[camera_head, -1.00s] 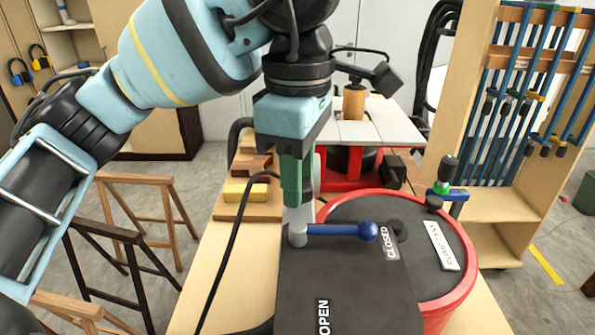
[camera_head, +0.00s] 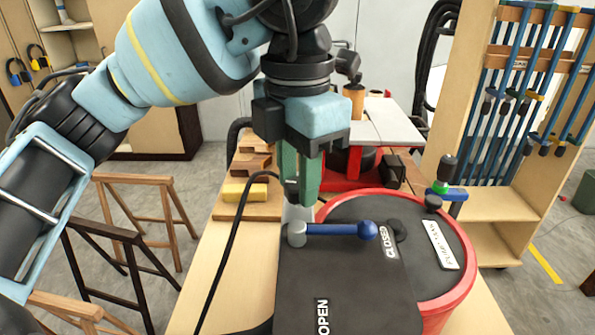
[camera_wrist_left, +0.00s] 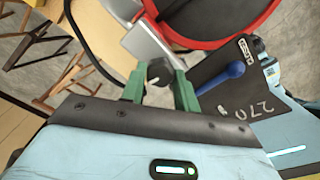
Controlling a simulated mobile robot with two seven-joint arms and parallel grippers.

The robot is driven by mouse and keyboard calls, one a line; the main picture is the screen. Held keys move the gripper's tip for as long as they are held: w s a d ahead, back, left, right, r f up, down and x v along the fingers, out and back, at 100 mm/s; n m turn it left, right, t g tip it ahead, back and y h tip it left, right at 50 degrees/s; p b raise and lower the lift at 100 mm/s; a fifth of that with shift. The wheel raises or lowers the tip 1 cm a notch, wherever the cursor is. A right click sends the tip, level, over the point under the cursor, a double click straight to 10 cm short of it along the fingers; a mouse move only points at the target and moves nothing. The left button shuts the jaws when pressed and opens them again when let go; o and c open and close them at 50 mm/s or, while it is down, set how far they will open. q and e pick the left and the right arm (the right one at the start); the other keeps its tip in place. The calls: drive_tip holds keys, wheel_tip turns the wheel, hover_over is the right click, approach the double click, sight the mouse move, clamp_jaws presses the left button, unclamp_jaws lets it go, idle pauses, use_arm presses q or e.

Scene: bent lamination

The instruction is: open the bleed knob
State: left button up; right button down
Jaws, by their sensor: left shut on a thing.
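My left gripper (camera_head: 300,198) points down with its green fingers shut on a small dark bleed knob (camera_wrist_left: 159,72). In the wrist view the knob sits between the fingertips (camera_wrist_left: 160,88), beside a pale metal block (camera_wrist_left: 150,40). In the head view the fingers largely hide the knob, so its turn angle cannot be read. Just in front of the fingers, a blue lever (camera_head: 335,230) on a grey hub lies across the dark panel, its ball end beside the CLOSED label (camera_head: 388,240). The OPEN label (camera_head: 322,316) is nearer me.
A red-rimmed round vessel (camera_head: 462,285) with a white label stands right of the fingers. Wood blocks (camera_head: 245,191) and a black cable (camera_head: 225,260) lie to the left on the bench. A clamp rack (camera_head: 530,90) stands at the back right.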

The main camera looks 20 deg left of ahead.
use_arm(q)
drive_tip(key=shift+n, duration=1.1)
drive_tip(key=o, duration=1)
drive_tip(key=shift+c, duration=0.2)
wheel_tip(320, 180, up, 6)
drive_tip(key=shift+f, duration=0.1)
drive_tip(key=shift+r, duration=1.05)
